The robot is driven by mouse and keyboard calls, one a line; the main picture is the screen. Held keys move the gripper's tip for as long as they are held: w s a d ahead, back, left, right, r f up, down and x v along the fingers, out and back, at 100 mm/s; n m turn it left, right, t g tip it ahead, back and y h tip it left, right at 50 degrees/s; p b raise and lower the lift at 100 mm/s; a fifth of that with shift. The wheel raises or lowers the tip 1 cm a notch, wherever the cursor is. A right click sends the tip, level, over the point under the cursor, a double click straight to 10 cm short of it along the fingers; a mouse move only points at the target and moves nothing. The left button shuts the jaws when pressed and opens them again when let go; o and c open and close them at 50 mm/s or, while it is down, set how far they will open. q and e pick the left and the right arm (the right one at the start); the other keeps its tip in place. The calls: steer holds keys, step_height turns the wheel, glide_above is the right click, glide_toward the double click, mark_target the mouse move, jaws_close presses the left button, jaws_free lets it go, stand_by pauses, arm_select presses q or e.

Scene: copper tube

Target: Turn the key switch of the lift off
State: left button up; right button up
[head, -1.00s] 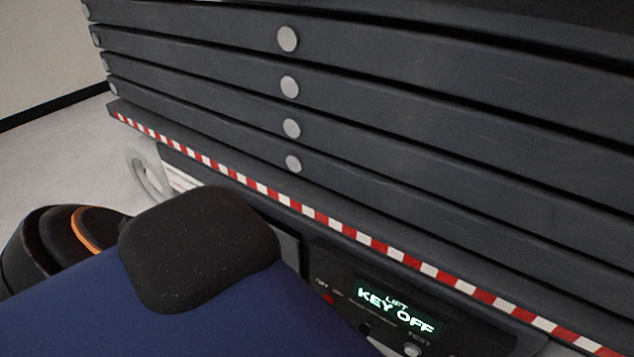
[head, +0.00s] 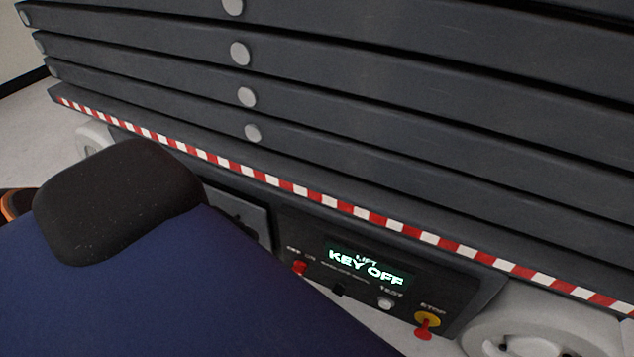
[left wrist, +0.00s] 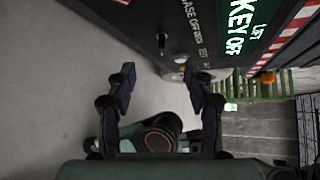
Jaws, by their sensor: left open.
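The lift's control panel (head: 400,290) is at the bottom of the head view. Its lit display (head: 366,268) reads "LIFT KEY OFF". In the left wrist view the display (left wrist: 243,30) shows sideways at the upper right. My left gripper (left wrist: 160,88) is open and empty, its two fingers apart, with the panel beyond and above the fingertips. My left gripper does not show in the head view, and my right gripper is in neither view.
A dark peg (head: 339,290), a TEST button (head: 386,303) and a red-and-yellow STOP button (head: 427,322) are on the panel. A red-white striped edge (head: 330,203) juts above it. A pale wheel (head: 535,335) is at the right. My blue arm covers the lower left.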

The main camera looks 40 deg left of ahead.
arm_select(q)
steer(key=w+d+n+y, duration=0.2)
steer(key=w+n+y, duration=0.1)
steer(key=w+n, duration=0.2)
steer(key=n+g+y+p, duration=0.3)
steer(key=n+g+y, duration=0.6)
steer(key=n, duration=1.5)
glide_toward(338, 291)
steer(key=f, duration=0.1)
steer(key=b+x, duration=0.3)
steer(key=x, duration=0.4)
steer(key=shift+w+a, duration=0.25)
steer(key=shift+c, duration=0.4)
